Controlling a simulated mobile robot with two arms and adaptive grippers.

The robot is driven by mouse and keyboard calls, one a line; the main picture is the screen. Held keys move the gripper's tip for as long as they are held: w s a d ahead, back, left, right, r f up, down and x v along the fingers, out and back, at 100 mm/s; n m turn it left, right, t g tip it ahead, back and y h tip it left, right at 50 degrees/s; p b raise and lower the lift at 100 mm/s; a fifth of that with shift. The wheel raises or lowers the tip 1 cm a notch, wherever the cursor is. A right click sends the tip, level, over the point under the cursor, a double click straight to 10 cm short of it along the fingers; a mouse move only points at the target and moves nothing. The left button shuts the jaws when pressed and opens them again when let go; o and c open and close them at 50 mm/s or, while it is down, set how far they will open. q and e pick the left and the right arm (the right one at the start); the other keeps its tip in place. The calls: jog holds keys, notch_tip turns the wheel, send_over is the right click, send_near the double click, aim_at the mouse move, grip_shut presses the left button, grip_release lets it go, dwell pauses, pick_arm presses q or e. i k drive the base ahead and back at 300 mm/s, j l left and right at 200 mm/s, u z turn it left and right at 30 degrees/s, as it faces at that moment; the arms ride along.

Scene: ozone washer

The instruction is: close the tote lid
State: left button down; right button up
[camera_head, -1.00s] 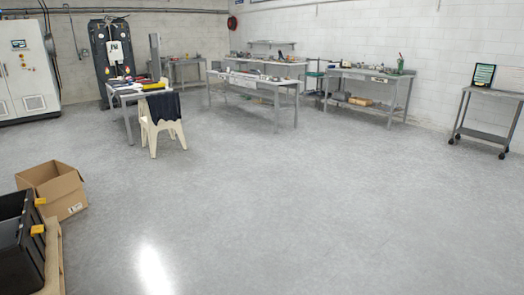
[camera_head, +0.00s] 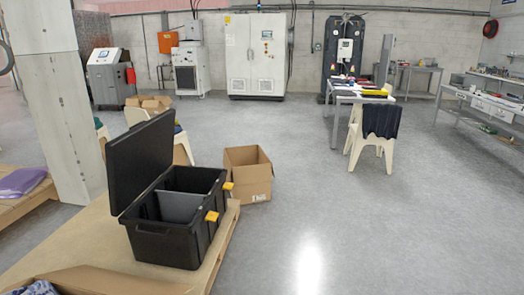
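A black tote (camera_head: 180,225) with yellow latches stands on a low wooden platform (camera_head: 100,235) at the lower left. Its black lid (camera_head: 140,160) is open, standing up and leaning slightly back along the tote's left side. A grey panel (camera_head: 181,206) shows inside the tote. Neither of my grippers is in view.
An open cardboard box (camera_head: 248,178) stands on the floor just behind and right of the tote. Another open box (camera_head: 95,281) lies at the bottom left edge. A concrete pillar (camera_head: 58,100) rises at left. The grey floor (camera_head: 380,230) at right is clear.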

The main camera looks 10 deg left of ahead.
aim_at(135, 159)
jog(key=i+u, duration=0.1)
jog(key=i, duration=2)
jog(key=i+u, duration=0.35)
jog(key=i, duration=0.3)
jog(key=i+l+u, duration=0.3)
jog(key=i, duration=0.35)
